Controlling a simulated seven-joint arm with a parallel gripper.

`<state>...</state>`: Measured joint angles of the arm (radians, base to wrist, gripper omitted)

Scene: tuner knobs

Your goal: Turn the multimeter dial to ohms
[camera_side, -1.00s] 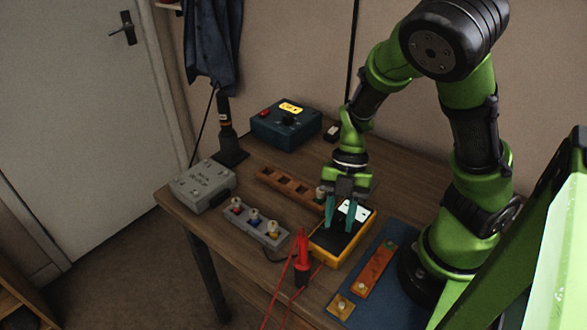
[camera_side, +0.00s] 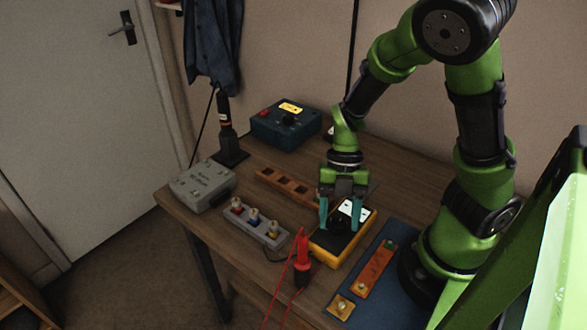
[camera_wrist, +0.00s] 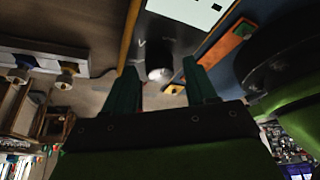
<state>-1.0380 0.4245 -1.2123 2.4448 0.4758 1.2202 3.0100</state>
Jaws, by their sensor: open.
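The multimeter (camera_side: 331,252) is a yellow-edged, black-faced box lying on the table in the side view, with a pale display at its far end. In the wrist view its dark face and white display (camera_wrist: 188,10) show at the top. Its dial (camera_wrist: 159,62) is a dark round knob with a pale, bright end, seen between and beyond the fingertips. My gripper (camera_side: 339,228) points down over the multimeter with its two teal fingers apart. In the wrist view the gripper (camera_wrist: 160,75) is open and empty. The dial's setting cannot be read.
Red probes (camera_side: 302,262) with leads stand at the near edge of the multimeter. A grey block with coloured knobs (camera_side: 255,227) and a brown slotted rack (camera_side: 285,184) lie to the left. An orange strip (camera_side: 375,268) lies on a blue mat to the right. A teal box (camera_side: 285,127) stands behind.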

